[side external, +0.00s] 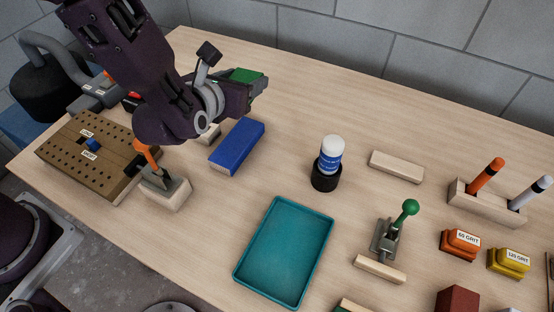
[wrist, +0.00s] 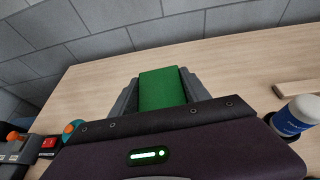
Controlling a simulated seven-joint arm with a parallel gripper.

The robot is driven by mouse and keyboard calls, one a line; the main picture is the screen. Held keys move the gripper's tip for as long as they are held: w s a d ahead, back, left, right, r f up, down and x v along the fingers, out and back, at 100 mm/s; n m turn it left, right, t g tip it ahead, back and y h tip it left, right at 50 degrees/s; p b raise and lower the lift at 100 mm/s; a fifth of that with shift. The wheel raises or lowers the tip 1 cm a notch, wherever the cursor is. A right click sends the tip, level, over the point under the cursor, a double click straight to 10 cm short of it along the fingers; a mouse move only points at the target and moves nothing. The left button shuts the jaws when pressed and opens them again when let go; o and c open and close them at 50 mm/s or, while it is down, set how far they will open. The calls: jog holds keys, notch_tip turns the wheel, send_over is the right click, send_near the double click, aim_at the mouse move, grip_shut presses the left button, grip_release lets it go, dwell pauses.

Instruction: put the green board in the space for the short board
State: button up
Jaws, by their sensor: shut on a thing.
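The green board (side external: 246,75) is held between the jaws of my gripper (side external: 254,86), above the back left part of the table. In the wrist view the green board (wrist: 160,88) lies between the two grey fingers, which are shut on it. My wrist hides part of it in the side view. A brown pegboard (side external: 70,160) with many holes lies at the left. It carries two small white labels, the front one seeming to read "SHORT" (side external: 89,155), with a blue piece (side external: 93,144) between them. I cannot make out a separate space for the board.
A blue block (side external: 237,146) lies below my gripper. A clamp with an orange handle (side external: 148,157) stands beside the pegboard. An empty teal tray (side external: 240,273) is at the front middle. A bottle (side external: 331,157) stands in a black holder. A green-handled clamp (side external: 385,240) is farther right.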

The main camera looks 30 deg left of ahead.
jog(key=m+h, duration=0.2)
send_over(283, 158)
notch_tip(283, 158, down, 5)
jog(key=shift+r, duration=0.1)
notch_tip(283, 158, down, 10)
jog(key=shift+r, duration=0.2)
jog(key=shift+f, duration=0.2)
jog(key=o, duration=1.5)
jog(key=shift+o, duration=0.2)
